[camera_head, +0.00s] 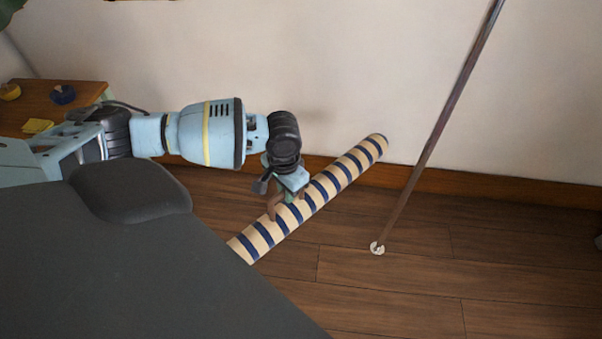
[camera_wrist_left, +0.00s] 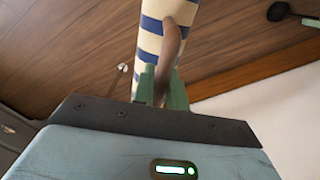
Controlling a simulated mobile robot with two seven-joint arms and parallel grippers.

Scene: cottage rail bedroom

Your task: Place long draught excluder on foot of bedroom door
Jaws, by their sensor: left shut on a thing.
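The long draught excluder (camera_head: 335,177) is a cream roll with dark blue stripes. In the head view it slants from lower left to upper right above the wooden floor, its far end close to the wall. My left gripper (camera_head: 283,205) is shut on it near the middle of its visible length. In the left wrist view the excluder (camera_wrist_left: 166,15) runs up from my left gripper (camera_wrist_left: 162,80) to the top edge. The bedroom door cannot be made out in either view. My right gripper is not in view.
A wooden table (camera_head: 75,92) with small items stands at the far left. A thin pole (camera_head: 432,142) rises from a small round foot on the floor, right of the excluder. A skirting board (camera_head: 480,186) runs along the wall. The floor (camera_head: 400,290) at lower right is clear.

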